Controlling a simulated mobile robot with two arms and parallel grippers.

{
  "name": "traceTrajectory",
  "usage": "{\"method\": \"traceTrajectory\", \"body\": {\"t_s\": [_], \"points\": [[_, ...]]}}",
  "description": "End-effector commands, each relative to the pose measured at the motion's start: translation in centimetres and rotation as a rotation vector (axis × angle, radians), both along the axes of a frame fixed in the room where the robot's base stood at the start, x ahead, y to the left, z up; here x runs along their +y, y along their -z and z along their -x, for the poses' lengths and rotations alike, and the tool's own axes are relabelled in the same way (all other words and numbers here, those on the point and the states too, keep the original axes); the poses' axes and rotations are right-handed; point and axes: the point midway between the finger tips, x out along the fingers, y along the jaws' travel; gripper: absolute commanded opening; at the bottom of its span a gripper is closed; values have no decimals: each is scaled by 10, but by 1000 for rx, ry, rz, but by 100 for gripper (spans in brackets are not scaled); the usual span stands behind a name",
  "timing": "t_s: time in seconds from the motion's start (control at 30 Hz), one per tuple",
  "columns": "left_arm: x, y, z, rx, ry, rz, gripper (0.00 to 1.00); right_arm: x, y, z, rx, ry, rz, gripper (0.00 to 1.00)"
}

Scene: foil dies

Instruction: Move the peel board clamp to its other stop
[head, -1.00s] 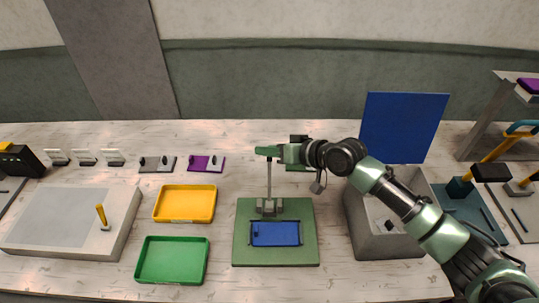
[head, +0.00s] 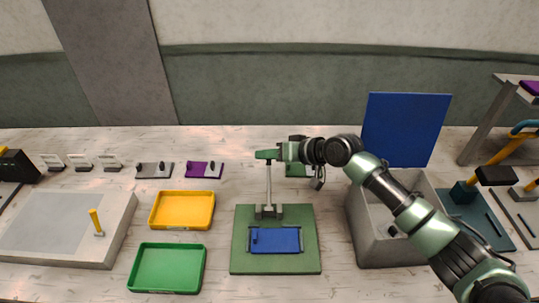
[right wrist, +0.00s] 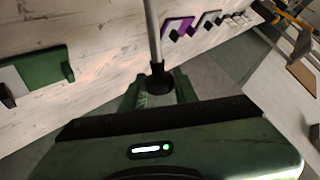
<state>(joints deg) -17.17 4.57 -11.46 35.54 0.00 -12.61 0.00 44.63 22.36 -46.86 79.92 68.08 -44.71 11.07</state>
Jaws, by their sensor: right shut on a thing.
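The peel board (head: 240,262) is a green plate on the table, with a blue panel (head: 275,240) set in its front half. The clamp has a grey base block (head: 268,212) at the back of the panel and a thin grey lever (head: 268,187) standing about upright. My right gripper (head: 266,155) is shut on the lever's top end. In the right wrist view, the fingers (right wrist: 158,88) close around the black end of the lever (right wrist: 153,30). The fingers hide part of that end. My left gripper is not in view.
A yellow tray (head: 153,212) and a green tray (head: 133,275) lie left of the board. A grey box (head: 385,255) with a raised blue lid (head: 405,128) stands to its right, under my right arm. Small purple (head: 205,170) and grey pieces lie behind the trays.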

Motion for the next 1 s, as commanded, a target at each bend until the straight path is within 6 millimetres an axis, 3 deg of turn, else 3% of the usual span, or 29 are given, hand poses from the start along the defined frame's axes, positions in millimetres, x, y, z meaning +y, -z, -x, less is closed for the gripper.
{"method": "traceTrajectory", "body": {"t_s": [0.03,0.07,0.1,0.47,1.0], "points": [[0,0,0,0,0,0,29,-1,3,0,2,0,4,0],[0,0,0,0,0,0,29,-1,4,0,3,2,4,38],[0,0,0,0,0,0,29,-1,4,0,3,2,4,49],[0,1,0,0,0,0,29,-2,1,1,1,0,2,50],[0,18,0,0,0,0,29,-53,-35,34,3,1,3,50]]}}
